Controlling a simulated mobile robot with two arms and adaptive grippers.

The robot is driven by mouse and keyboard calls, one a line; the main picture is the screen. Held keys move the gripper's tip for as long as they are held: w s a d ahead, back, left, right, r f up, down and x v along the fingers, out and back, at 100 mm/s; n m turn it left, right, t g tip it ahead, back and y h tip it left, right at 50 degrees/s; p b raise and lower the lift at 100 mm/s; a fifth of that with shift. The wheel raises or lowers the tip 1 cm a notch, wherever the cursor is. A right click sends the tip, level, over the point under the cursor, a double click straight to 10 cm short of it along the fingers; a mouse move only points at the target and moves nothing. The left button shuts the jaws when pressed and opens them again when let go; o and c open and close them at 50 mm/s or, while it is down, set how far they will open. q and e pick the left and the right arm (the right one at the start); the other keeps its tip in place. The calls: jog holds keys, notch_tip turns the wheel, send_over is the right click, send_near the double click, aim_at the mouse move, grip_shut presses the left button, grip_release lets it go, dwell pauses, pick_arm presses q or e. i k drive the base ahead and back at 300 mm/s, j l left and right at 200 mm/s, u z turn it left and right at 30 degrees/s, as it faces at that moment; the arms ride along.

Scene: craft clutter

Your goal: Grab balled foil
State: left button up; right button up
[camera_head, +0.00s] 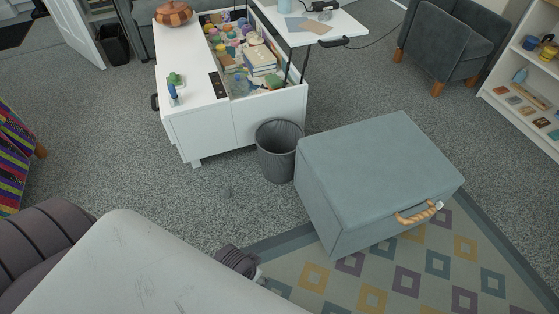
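I cannot make out balled foil for certain anywhere in the head view. A white coffee table (190,115) with a raised top panel stands at the upper middle. Its open compartment holds a dense clutter of colourful balls or yarn and a stack of books (261,58); the pieces there are too small to tell apart. A small whitish bit (438,205) shows at the end of the rope handle of a grey storage box (380,165); I cannot tell what it is. Neither gripper's fingers are in view.
A dark mesh waste bin (277,160) stands between table and box. The box stands on a patterned rug (410,275). A grey armchair (455,45) and white shelf (520,110) are at right. Grey carpet lies clear at the left middle. White and dark parts of mine fill the lower left.

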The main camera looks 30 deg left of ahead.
aim_at(225, 193)
jog(key=u, duration=1.45)
jog(key=i, duration=0.1)
